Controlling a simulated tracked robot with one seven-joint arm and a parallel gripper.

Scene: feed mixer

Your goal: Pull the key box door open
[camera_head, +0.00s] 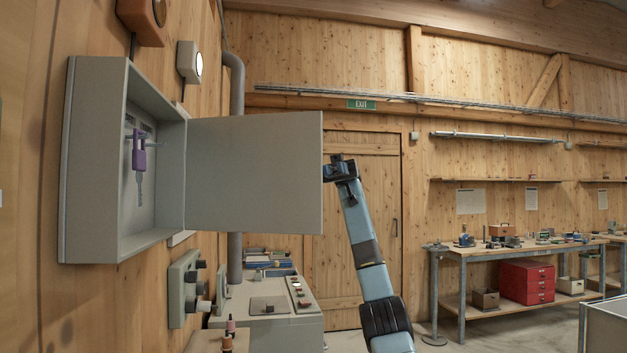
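The grey key box (95,165) is fixed to the wooden wall at the left. Its door (255,172) stands wide open, swung out to the right from the box's right edge. Inside the box a purple-headed key (139,152) hangs from a hook. My gripper (330,170) is at the door's outer right edge, at the end of my blue arm. Its fingertips are close to or behind that edge. I cannot tell whether they touch or grip the door.
Below the door a grey control console (270,305) and a wall switch panel (185,290) stand near the wall. A workbench (465,252) with a red drawer unit (526,281) is at the right.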

